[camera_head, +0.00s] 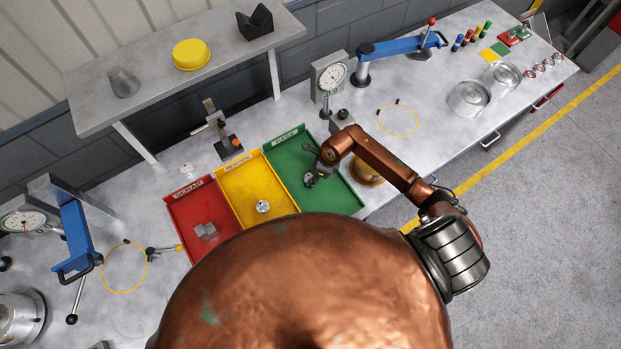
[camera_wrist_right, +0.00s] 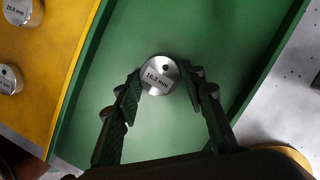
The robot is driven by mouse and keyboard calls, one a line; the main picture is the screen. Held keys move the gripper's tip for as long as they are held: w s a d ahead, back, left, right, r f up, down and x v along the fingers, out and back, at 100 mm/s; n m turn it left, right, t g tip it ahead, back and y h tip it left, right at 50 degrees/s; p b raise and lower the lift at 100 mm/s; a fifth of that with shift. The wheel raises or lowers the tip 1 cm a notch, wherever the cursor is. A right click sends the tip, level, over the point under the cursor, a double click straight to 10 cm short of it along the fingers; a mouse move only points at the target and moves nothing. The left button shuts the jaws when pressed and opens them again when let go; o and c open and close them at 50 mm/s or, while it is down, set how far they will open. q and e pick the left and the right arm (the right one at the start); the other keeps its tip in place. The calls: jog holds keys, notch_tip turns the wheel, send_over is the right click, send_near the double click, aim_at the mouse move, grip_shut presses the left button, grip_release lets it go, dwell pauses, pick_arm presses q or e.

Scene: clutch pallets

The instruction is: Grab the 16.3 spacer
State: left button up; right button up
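The 16.3 spacer (camera_wrist_right: 160,76) is a round silver piece with a "16.3 mm" label facing up in the right wrist view. It is over the green tray (camera_wrist_right: 215,18). My right gripper (camera_wrist_right: 161,84) has one fingertip on each side of it, very close to its edges. Whether the fingers press on it or it is lifted cannot be told. In the head view my right gripper (camera_head: 316,168) is down inside the green tray (camera_head: 345,192), and the spacer is not clear there. My left gripper is not in view.
The yellow tray (camera_head: 240,185) beside the green one holds spacers, one marked "10.0 mm" (camera_wrist_right: 18,10). The red tray (camera_head: 188,205) holds grey pieces. A dial gauge (camera_head: 330,78) stands behind the green tray. A brass-coloured round part (camera_head: 366,174) is close to its right.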

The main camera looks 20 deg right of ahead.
jog(key=c, duration=0.9)
jog(key=shift+w+r, duration=0.1)
